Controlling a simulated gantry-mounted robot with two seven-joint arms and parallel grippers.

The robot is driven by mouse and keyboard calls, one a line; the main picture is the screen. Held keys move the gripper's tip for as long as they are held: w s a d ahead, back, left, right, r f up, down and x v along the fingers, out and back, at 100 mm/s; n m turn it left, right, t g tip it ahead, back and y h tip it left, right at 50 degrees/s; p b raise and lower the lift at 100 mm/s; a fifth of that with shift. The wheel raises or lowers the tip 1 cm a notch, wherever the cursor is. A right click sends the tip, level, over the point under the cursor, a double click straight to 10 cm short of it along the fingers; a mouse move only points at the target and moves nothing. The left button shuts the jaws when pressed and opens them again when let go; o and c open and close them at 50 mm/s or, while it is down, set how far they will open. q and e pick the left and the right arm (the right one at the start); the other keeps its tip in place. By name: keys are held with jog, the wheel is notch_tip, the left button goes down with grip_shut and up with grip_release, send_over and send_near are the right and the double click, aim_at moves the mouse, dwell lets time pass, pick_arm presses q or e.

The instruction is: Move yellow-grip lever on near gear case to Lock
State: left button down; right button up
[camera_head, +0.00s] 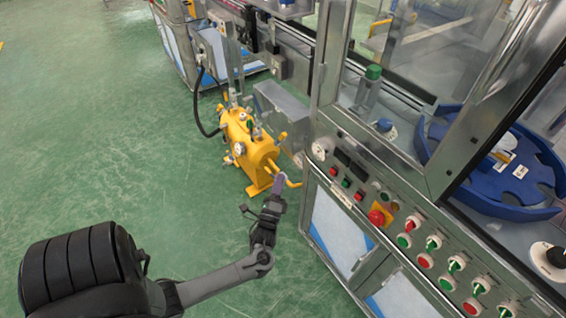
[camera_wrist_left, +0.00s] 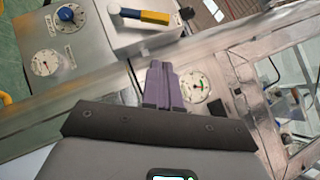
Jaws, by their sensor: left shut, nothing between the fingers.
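In the left wrist view a lever with a blue and yellow grip (camera_wrist_left: 146,16) sits on a grey metal case (camera_wrist_left: 145,38) at the top. The lever lies roughly crosswise in the picture, with a pale end at its left. I cannot read any Lock marking. My left gripper (camera_wrist_left: 162,68) is shut and empty, its purple fingers together and pointing toward the case, apart from the lever. In the head view the left gripper (camera_head: 280,182) is beside the machine's front corner, near the yellow tank. I cannot make out the lever there. My right gripper is not in view.
A yellow tank (camera_head: 246,146) stands behind the gripper. The machine cabinet with its buttons (camera_head: 376,217) is on the right. Dials (camera_wrist_left: 194,87) and a blue knob (camera_wrist_left: 66,13) show in the wrist view. Green floor (camera_head: 110,150) is clear at left.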

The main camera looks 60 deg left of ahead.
pick_arm(q)
jog(key=f+b, duration=0.1)
jog(key=f, duration=0.1)
jog(key=b, duration=0.4)
send_near(283, 138)
jog(key=w+a, duration=0.4)
jog(key=w, duration=0.1)
jog(key=shift+w+a+r, duration=0.1)
jog(key=shift+a+r, duration=0.2)
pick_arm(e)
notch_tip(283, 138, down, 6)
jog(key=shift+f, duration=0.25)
